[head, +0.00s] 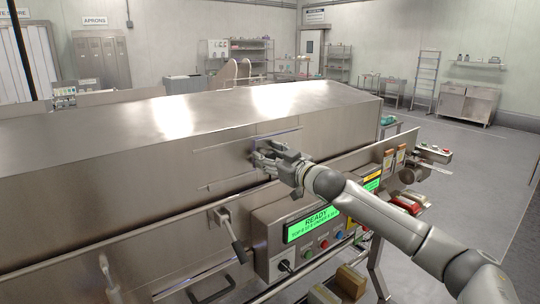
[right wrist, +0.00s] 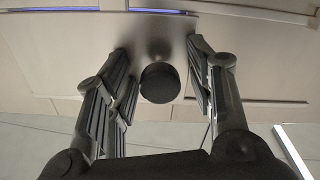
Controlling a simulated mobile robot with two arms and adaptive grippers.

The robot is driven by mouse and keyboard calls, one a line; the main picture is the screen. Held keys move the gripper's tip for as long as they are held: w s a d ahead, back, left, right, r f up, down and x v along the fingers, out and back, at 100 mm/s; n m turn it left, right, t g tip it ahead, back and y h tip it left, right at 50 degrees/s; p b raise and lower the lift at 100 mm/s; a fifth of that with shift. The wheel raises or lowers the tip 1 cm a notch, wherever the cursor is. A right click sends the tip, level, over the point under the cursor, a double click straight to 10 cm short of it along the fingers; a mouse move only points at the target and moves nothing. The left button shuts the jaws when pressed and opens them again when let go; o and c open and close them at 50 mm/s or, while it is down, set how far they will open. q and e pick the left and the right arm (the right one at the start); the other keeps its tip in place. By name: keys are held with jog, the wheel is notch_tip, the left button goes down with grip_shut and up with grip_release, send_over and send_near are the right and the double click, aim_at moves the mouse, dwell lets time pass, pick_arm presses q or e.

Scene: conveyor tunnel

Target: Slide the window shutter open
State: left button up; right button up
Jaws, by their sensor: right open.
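The window shutter (head: 228,166) is a flat steel panel on the side of the long steel tunnel, between an upper and a lower rail. My right gripper (head: 262,158) is in front of the shutter and covers part of it. In the right wrist view a dark round knob (right wrist: 160,83) stands out from the shutter (right wrist: 75,60). The right gripper (right wrist: 158,55) is open, with its fingers on either side of the knob and apparent gaps to it. Blue strips show along the shutter's upper edge. My left gripper is not in view.
A control box with a green READY display (head: 308,226) and buttons sits below my right arm. A lever (head: 230,236) sticks out left of it. A steel ledge (head: 345,163) runs along the tunnel's front. Open floor (head: 455,170) lies to the right.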

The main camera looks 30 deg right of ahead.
aim_at(207, 168)
grip_shut()
jog(key=shift+a, duration=0.1)
jog(key=shift+a+f, duration=0.1)
jog(key=shift+a, duration=0.2)
jog(key=a, duration=0.5)
jog(key=s+a+b, duration=0.1)
jog(key=a, duration=0.9)
jog(key=shift+s+a+b, duration=0.1)
jog(key=shift+s+b, duration=0.05)
jog(key=shift+b, duration=0.15)
jog(key=shift+a, duration=0.65)
